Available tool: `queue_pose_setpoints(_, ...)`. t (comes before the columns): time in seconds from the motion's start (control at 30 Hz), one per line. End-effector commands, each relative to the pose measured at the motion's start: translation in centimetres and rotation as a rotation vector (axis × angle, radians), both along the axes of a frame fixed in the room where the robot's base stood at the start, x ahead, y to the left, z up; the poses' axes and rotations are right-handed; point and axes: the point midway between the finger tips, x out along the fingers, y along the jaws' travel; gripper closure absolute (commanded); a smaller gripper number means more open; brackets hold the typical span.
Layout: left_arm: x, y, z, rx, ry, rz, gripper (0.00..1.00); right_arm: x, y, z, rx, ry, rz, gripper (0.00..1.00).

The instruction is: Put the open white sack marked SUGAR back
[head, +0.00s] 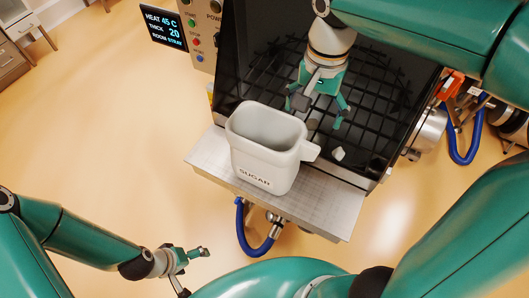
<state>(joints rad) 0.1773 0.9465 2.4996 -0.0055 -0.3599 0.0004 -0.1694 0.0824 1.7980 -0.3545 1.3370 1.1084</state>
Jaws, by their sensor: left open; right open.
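The open white sack marked SUGAR (265,165) stands upright on the pale metal shelf (212,158) at the front of the black hopper. Its mouth faces up, its inside looks pale, and a white tab sticks out on its right side. My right gripper (321,108) is open and points down over the dark grate, just behind and right of the sack, holding nothing. My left gripper (194,268) is open and empty at the lower left, in front of the shelf and apart from the sack.
The hopper's black grate (378,98) lies behind the sack, with a small white lump (338,153) near its front. A control panel (200,28) and a display (163,25) stand at the back left. Blue hoses (257,250) hang below the shelf.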

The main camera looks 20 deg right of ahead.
Motion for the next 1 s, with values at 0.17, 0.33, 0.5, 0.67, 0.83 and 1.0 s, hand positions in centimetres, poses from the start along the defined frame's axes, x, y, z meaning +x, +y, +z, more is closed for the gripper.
queue_pose_setpoints(0.17,0.0,0.0,-0.2,0.0,0.0,-0.001,0.15,-0.4,-0.5,-4.1,-0.002,0.006,-0.014,0.09)
queue_pose_setpoints(0.33,0.1,0.0,-0.2,0.0,-0.001,-0.001,0.15,-0.4,-0.6,-7.2,0.0,0.005,-0.018,0.09)
queue_pose_setpoints(0.5,0.0,0.0,-0.2,0.0,-0.001,-0.001,0.15,-0.4,-0.6,-8.5,-0.001,0.001,-0.018,0.09)
queue_pose_setpoints(0.67,0.0,0.0,0.1,0.0,-0.001,-0.001,0.15,-0.5,-0.7,-9.5,-0.001,0.004,-0.018,0.09)
queue_pose_setpoints(0.83,0.0,0.0,0.7,0.0,-0.001,-0.001,0.15,-0.8,-0.6,-11.9,0.0,0.006,-0.018,0.09)
queue_pose_setpoints(1.0,0.0,0.0,0.7,0.0,-0.001,-0.001,0.15,-0.7,-0.6,-13.6,0.0,0.003,-0.018,0.09)
